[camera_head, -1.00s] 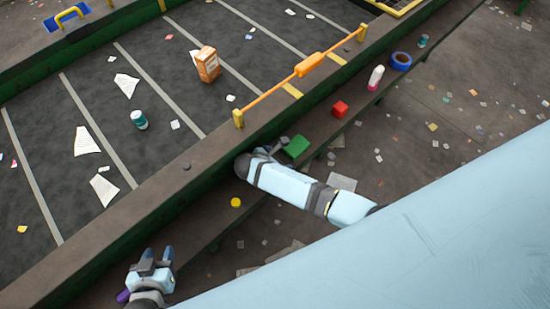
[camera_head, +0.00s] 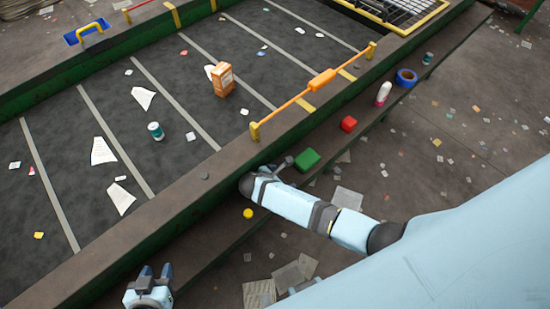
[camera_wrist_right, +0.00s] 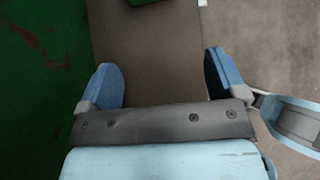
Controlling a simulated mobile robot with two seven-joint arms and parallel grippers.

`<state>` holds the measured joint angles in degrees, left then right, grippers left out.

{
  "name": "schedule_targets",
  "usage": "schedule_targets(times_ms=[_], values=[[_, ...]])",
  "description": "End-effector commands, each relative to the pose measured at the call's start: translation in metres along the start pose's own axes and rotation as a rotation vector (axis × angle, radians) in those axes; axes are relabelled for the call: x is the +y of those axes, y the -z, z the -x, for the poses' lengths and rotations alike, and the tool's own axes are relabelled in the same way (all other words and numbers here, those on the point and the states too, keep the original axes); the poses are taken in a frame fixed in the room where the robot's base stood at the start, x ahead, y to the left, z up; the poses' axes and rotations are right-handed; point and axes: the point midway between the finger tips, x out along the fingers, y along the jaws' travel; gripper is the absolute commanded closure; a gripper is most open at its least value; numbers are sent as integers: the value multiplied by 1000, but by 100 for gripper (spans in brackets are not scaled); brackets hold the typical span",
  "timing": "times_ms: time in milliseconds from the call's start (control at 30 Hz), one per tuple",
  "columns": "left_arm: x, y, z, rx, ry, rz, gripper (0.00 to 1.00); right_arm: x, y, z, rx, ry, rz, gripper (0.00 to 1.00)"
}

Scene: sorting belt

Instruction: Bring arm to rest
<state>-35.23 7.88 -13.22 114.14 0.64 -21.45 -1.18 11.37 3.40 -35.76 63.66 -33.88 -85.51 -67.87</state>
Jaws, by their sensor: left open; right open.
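My right gripper (camera_head: 283,164) is at the front rim of the belt, beside a green block (camera_head: 307,159) on the ledge. In the right wrist view its two blue fingers (camera_wrist_right: 161,72) stand wide apart with nothing between them, over the brown ledge (camera_wrist_right: 160,50). The green block's edge (camera_wrist_right: 140,2) shows at the top of that view, beyond the fingertips. My left gripper (camera_head: 155,272) is at the lower left of the head view, fingers apart and empty, over the ledge. The lower part of the left arm is cut off by the frame.
On the belt are an orange carton (camera_head: 222,80), a teal jar (camera_head: 155,131) and paper scraps.

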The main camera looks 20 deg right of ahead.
Motion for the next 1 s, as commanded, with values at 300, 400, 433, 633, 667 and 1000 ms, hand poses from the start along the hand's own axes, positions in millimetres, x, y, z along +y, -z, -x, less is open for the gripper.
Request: schedule_targets(times_ms=[300,400,433,633,667,1000], values=[[1,0,0,-1,-2,1,57,-4,2,3,18,1,-26,10],[1,0,0,-1,-2,1,57,-16,6,13,79,8,-124,10],[1,0,0,-2,-2,1,57,-22,7,18,108,13,-170,10],[1,-1,0,-2,-2,1,57,-80,-6,65,356,97,-645,10],[1,-1,0,-2,-2,1,57,-90,-12,72,392,116,-725,10],[1,-1,0,-2,-2,1,57,-177,-92,145,639,289,-1372,10]])
